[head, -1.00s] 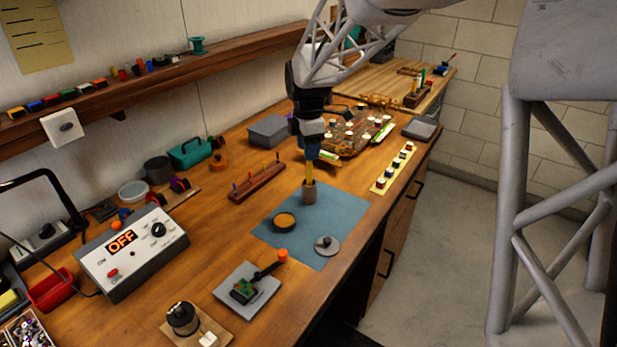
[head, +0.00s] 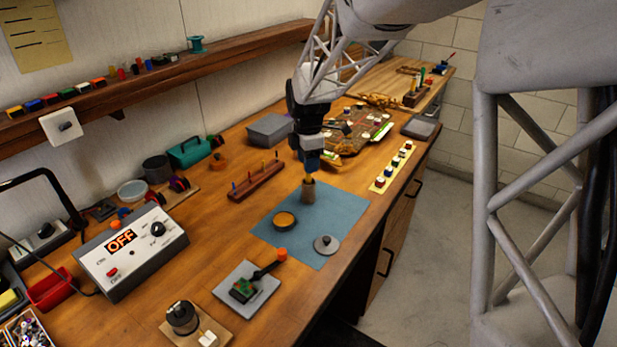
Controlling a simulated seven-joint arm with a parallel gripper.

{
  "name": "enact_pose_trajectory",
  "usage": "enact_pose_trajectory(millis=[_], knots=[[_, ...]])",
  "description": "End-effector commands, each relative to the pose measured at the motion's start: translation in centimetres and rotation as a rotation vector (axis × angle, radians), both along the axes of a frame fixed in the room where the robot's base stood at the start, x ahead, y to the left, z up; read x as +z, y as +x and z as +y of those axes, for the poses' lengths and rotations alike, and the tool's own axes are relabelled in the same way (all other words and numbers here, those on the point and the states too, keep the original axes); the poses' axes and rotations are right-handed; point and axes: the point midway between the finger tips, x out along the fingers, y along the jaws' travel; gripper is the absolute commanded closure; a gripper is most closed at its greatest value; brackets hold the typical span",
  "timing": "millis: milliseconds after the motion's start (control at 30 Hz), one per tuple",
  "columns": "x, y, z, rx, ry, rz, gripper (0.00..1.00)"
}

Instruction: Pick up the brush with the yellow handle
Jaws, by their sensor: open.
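The brush with the yellow handle (head: 308,178) stands upright in a small brown cup (head: 308,193) at the back of the blue mat (head: 335,210). Only a short yellow length shows between the cup and my gripper. My gripper (head: 310,169) points down directly over the cup, with its blue fingers at the upper part of the handle. It is open. I cannot tell whether the fingers are around the handle or just above it.
An orange-brown dish (head: 284,220) and a grey disc with a knob (head: 326,244) lie on the mat. A wooden rack (head: 256,180) with several thin pegs stands left of the cup. A strip of blocks (head: 393,167) lies to the right. A grey box (head: 270,129) stands behind.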

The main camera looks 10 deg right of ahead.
Motion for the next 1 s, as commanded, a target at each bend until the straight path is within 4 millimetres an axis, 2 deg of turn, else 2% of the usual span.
enact_pose_trajectory(millis=[100, 300, 900, 1000], knots=[[-1.5, 0.0, -0.1, 0.000, 0.000, 0.002, 0.52], [-3.1, 0.0, -0.1, 0.000, 0.000, 0.001, 0.52], [-3.3, 0.0, -0.1, 0.000, 0.000, 0.000, 0.52], [-3.3, 0.0, -0.1, 0.000, 0.000, 0.000, 0.67]])
